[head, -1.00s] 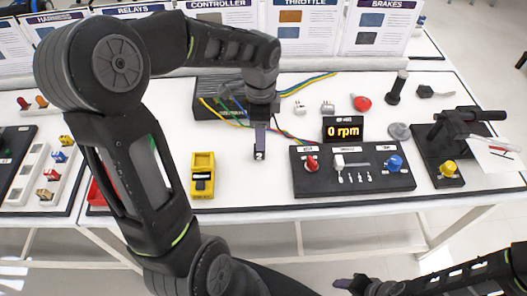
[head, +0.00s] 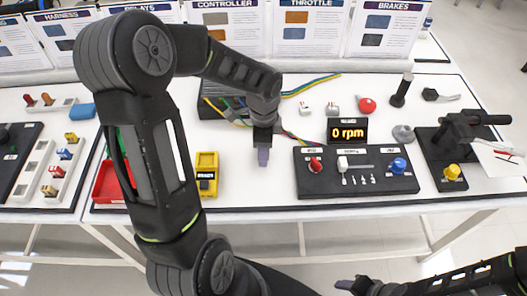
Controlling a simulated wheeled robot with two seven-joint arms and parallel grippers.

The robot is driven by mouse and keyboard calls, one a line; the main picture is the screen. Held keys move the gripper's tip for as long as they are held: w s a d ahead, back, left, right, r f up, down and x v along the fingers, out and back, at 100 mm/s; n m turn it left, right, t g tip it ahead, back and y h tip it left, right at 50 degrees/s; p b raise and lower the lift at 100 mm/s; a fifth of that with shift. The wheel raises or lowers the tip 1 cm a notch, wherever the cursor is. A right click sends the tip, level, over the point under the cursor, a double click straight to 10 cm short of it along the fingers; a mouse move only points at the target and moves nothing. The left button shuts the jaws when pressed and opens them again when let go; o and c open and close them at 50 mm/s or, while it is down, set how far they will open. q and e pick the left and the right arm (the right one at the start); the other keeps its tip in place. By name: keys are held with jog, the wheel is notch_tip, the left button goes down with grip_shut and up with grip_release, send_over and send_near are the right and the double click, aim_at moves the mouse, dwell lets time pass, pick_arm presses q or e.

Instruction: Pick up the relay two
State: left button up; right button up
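I cannot tell for sure which thing is relay two. Small coloured blocks, yellow, blue and red (head: 65,154), stand in a pale strip (head: 32,182) on the left table, and their labels are too small to read. My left gripper (head: 263,158) points down over the white middle table, to the right of the yellow meter (head: 207,172) and left of the control panel. Its fingers look close together, but their gap is not clear. My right gripper (head: 348,284) is low at the bottom edge, over the floor, away from the table.
A red tray (head: 108,186) is partly hidden by my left arm. A black control panel (head: 330,185) with knobs, a "0 rpm" display (head: 347,131) and a throttle-like rig (head: 440,160) fill the right side. A dark box with coloured wires (head: 212,108) lies behind my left gripper.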

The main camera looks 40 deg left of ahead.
dwell(0.6)
pick_arm(q)
grip_shut()
dwell(0.4)
